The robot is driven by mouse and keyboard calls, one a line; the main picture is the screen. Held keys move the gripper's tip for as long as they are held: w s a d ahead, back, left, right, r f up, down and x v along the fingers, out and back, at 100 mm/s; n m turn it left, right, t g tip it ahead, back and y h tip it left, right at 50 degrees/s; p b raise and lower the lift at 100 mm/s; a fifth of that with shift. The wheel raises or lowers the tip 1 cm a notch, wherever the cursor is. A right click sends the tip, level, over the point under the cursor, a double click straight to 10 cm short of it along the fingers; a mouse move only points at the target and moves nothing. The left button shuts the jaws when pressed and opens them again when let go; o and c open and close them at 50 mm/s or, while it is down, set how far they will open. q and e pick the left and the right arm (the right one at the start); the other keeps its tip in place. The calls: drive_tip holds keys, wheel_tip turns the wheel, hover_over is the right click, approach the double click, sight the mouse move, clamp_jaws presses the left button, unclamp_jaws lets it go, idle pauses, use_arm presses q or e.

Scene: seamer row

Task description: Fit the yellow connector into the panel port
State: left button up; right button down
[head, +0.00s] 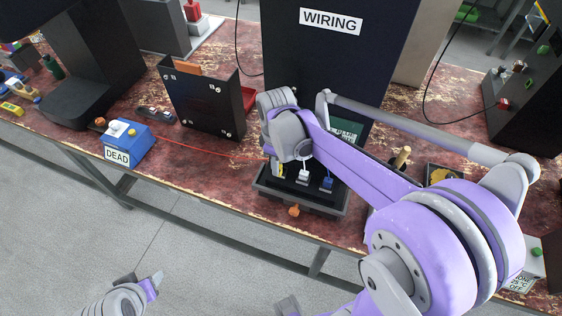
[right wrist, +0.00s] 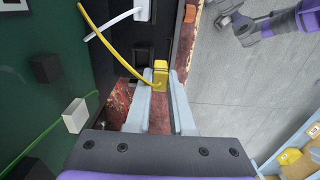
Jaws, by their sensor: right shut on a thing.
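The yellow connector (right wrist: 160,72) is between the fingertips of my right gripper (right wrist: 160,85), which is shut on it; a yellow cable (right wrist: 112,48) runs from it to the upper left. In the head view my right wrist hides most of the gripper, and a bit of yellow connector (head: 279,170) shows beside it, over the black tray (head: 267,199). A green panel (right wrist: 45,120) with a black block (right wrist: 46,68) and a white block (right wrist: 75,115) stands left in the wrist view. I cannot tell which part is the port. My left gripper (head: 140,281) is open and empty, off the bench.
A white connector (head: 303,177) and a blue connector (head: 327,182) are at the black tray. An orange knob (head: 294,211) is in front of it. A blue box marked DEAD (head: 127,145) and a black box (head: 205,105) stand left. The bench front left of the tray is mostly clear.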

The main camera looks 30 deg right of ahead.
drive_tip(key=shift+w+d, duration=0.9)
drive_tip(key=shift+d, duration=0.1)
drive_tip(key=shift+w+d+f, duration=0.1)
drive_tip(key=shift+f, duration=1.7)
drive_tip(key=shift+f, duration=0.2)
drive_tip(key=c, duration=0.8)
unclamp_jaws()
drive_tip(key=shift+r, duration=0.15)
